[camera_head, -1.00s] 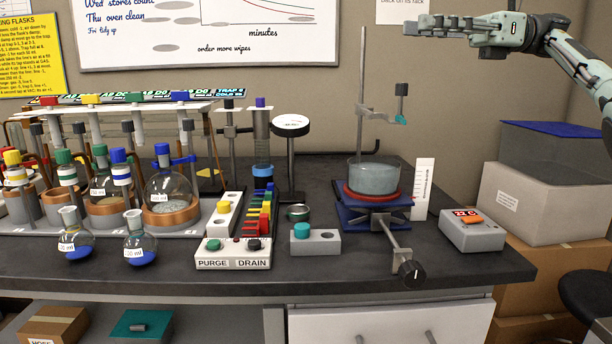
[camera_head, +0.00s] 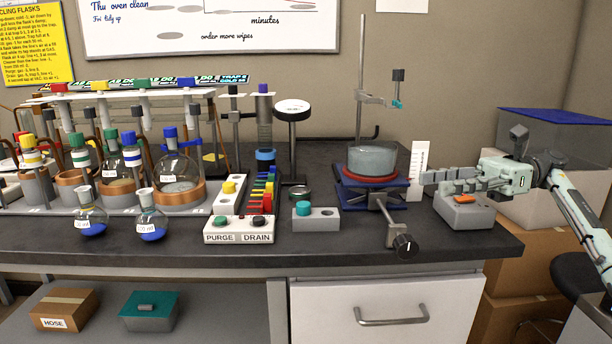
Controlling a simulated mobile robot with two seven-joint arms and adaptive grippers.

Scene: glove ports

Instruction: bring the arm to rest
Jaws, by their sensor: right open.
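My right gripper (camera_head: 438,183) is pale green with grey fingers and comes in from the right. The right arm (camera_head: 580,215) reaches up from the lower right edge. My left gripper is not in view.
A glass dish (camera_head: 371,159) sits on a red-topped blue jack (camera_head: 371,193) beside a rod stand (camera_head: 361,70). The flask rack (camera_head: 120,205) and purge/drain box (camera_head: 239,231) fill the left bench. A grey bin (camera_head: 545,198) stands behind the arm. The front bench strip (camera_head: 330,250) is clear.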

